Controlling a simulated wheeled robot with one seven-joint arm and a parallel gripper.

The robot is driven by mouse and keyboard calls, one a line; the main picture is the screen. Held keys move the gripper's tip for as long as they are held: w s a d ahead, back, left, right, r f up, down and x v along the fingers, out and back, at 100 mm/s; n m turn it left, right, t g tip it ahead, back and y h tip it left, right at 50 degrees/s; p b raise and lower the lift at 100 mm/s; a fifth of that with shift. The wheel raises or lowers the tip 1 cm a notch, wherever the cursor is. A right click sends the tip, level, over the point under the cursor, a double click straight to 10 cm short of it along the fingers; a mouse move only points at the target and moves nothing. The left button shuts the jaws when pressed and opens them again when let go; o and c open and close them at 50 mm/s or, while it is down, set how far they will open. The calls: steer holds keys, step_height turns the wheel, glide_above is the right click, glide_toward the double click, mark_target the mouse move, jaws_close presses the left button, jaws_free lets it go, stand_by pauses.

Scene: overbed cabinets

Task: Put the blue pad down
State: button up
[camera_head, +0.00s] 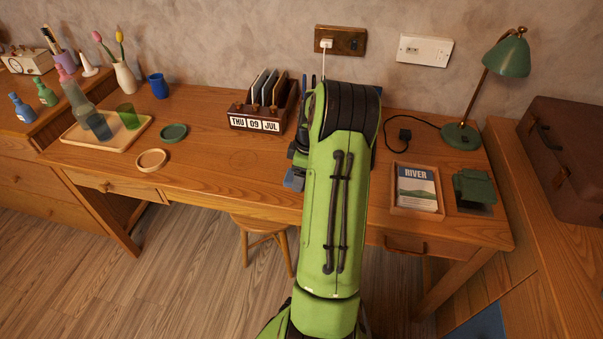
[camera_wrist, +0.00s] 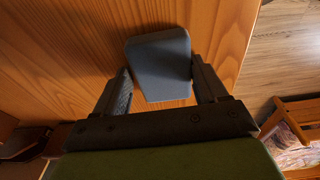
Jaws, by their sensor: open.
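The blue pad (camera_wrist: 158,60) shows in the wrist view as a flat blue-grey piece with rounded corners, over the wooden desk top near the desk's edge. My gripper (camera_wrist: 161,76) is open, with one finger on each side of the pad. Small gaps seem to show beside it, but I cannot tell whether a finger touches it. The pad seems to rest on the wood. In the head view my arm hides most of this spot, and only a small blue-grey piece (camera_head: 293,181) shows at the desk's front edge.
The desk (camera_head: 220,185) holds a calendar organiser (camera_head: 257,123) behind my gripper. A tray with a book (camera_head: 415,188), a green lamp (camera_head: 461,135) and a dark green item (camera_head: 474,188) stand right. A tray with cups (camera_head: 75,135) and two coasters (camera_head: 152,160) are left. A stool (camera_head: 262,228) stands below.

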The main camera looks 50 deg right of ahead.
step_height(320, 180, up, 12)
steer(key=s+p, duration=0.2)
steer(key=p, duration=0.2)
steer(key=w+a+r+h, duration=0.1)
steer(key=w+a+r, duration=0.3)
steer(key=a+r, duration=0.45)
steer(key=s+a+r+m+t, duration=0.1)
steer(key=s+a+r+m, duration=0.15)
steer(key=a, duration=1.15)
steer(key=s+a+m+t, duration=0.2)
steer(key=s+a, duration=0.9)
steer(key=a, duration=0.1)
steer(key=shift+s+a+r+t, duration=0.35)
steer(key=shift+s+a+t, duration=0.05)
